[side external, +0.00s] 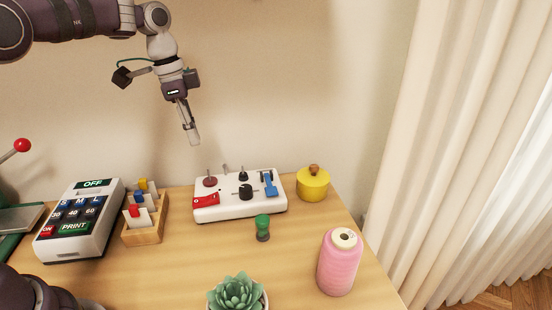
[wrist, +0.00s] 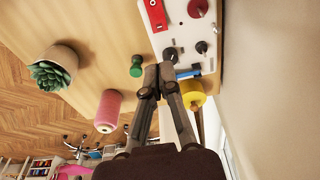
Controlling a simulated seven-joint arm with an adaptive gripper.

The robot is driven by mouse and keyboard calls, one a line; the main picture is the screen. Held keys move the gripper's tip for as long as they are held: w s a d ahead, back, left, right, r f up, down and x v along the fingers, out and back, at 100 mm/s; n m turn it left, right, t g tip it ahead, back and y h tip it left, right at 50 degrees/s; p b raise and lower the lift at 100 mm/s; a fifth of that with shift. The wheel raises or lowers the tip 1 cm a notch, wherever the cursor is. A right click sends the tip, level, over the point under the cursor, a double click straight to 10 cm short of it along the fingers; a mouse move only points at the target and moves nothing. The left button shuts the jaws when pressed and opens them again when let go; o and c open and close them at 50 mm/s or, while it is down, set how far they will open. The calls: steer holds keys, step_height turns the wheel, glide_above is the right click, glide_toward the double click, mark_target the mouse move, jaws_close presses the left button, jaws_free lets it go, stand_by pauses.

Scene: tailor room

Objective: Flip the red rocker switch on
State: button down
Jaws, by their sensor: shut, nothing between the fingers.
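The red rocker switch (side external: 205,200) is at the front left corner of a white control panel (side external: 266,210). It is small and its tilt is hard to read. My gripper (side external: 194,138) hangs in the air, pointing down, above and behind the panel's left part in the side view. It is apart from the switch and holds nothing. In the wrist view the shut fingers (wrist: 158,72) reach toward the panel, and red parts show near its top edge.
The panel also carries a red knob (side external: 210,181), a black knob (side external: 245,191) and a blue slider (side external: 269,184). A green-topped peg (side external: 262,225), yellow pot (side external: 313,185), pink thread cone (side external: 340,265), wooden card box (side external: 145,228) and label printer (side external: 80,225) stand around it.

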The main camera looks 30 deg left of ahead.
mark_target(216, 196)
steer(key=f, duration=0.4)
steer(key=w+d+f, duration=0.1)
steer(key=f, duration=0.7)
steer(key=shift+w+d+f, duration=0.1)
steer(key=shift+w+d, duration=0.05)
steer(key=shift+d, duration=0.05)
steer(key=shift+f, duration=0.1)
